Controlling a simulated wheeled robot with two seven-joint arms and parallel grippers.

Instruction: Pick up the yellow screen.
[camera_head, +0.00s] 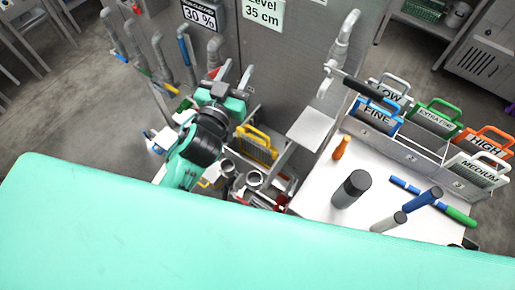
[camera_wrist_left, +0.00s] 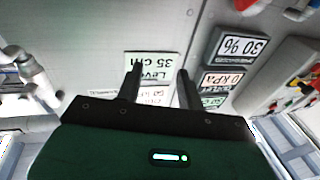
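The yellow screen (camera_head: 257,146) has a yellow frame and a handle on top. It stands low by the grey panel in the head view, just right of my left arm, and its lower part is partly hidden among other items. My left gripper (camera_head: 231,80) is above and left of it, apart from it. In the left wrist view the two dark fingers of my left gripper (camera_wrist_left: 159,82) are spread, with nothing between them, facing the panel's labels. The yellow screen cannot be made out in that view. My right gripper is not in view.
A white table (camera_head: 318,187) at the right holds dark cylinders, an orange bottle (camera_head: 341,148) and markers. A rack (camera_head: 425,160) there holds blue, green, orange and white screens. Pipes and taps (camera_head: 340,50) stick out near the panel. A teal surface (camera_head: 200,240) fills the front.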

